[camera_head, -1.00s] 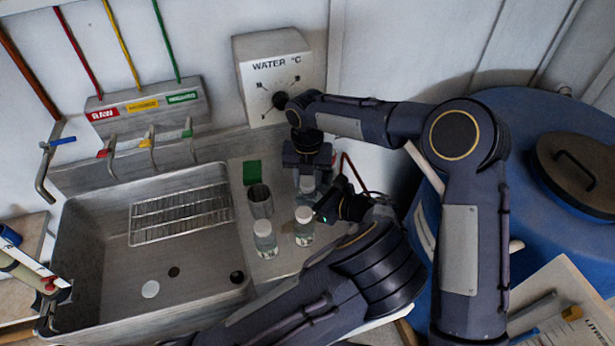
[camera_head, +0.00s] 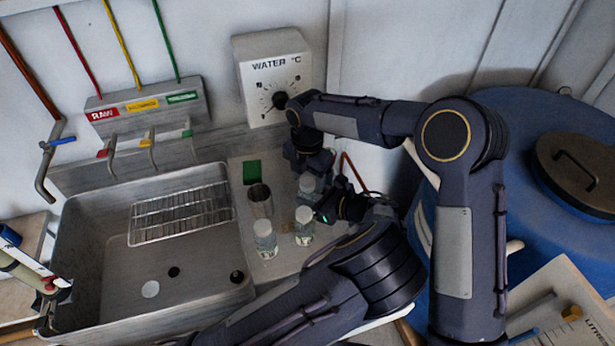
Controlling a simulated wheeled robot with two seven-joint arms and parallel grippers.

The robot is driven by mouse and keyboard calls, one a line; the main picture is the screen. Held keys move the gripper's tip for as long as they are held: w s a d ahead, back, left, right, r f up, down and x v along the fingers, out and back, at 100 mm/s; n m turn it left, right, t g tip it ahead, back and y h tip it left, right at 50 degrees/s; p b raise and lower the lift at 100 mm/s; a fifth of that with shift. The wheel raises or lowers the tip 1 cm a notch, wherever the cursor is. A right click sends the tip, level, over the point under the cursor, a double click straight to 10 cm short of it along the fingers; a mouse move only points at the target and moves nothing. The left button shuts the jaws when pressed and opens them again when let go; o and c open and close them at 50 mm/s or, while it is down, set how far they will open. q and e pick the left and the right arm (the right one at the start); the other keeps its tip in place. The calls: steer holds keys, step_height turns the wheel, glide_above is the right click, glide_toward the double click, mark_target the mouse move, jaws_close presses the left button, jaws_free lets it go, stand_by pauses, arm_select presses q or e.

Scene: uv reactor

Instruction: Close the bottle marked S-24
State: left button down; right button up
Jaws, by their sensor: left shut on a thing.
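I cannot read the labels well enough to tell which is S-24. My left gripper (camera_head: 325,208), low at the right, is shut on the back bottle, whose lower part is partly hidden by it.
The sink (camera_head: 110,260) with a wire rack (camera_head: 180,213) lies to the left. The water temperature box (camera_head: 272,75) is on the wall behind. A blue barrel (camera_head: 540,130) fills the right.

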steer(key=shift+r, duration=2.3)
steer(key=shift+c, duration=0.3)
step_height(320, 180, up, 4)
steer(key=shift+f+n, duration=0.25)
steer(key=shift+n, duration=0.75)
steer(key=shift+f, duration=4.05)
